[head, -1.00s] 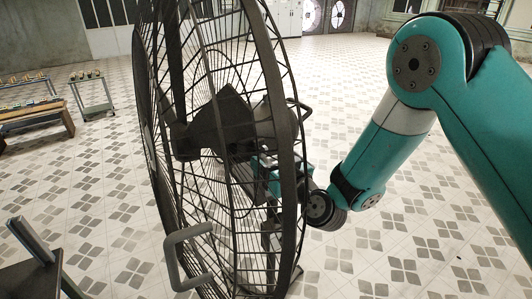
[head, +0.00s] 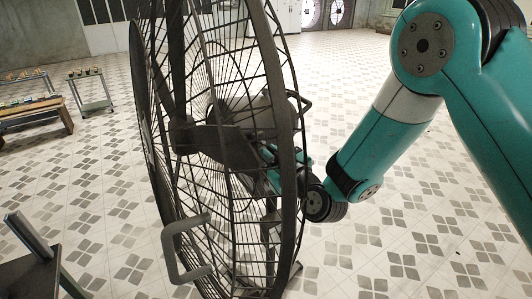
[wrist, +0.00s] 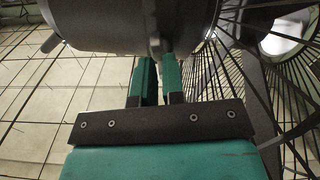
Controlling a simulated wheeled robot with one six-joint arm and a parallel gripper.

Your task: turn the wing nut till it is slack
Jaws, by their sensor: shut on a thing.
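A big black caged fan (head: 280,110) stands upright in front of me, with its dark motor housing (wrist: 125,22) filling the top of the wrist view. My gripper (wrist: 158,62) reaches in from the right behind the cage. Its two teal fingers point up to the underside of the housing, close together. They are shut on a small grey piece there, which I take for the wing nut; it is mostly hidden by the fingers and the housing. In the head view, my gripper (head: 272,172) shows only partly, through the cage wires.
The wire cage (wrist: 232,55) is close to the right of my fingers. A grey lever (wrist: 50,43) sticks out at the housing's left. A grey handle (head: 176,250) stands at the cage's front. A bench (head: 38,116) and cart (head: 92,92) are far left; open tiled floor lies right.

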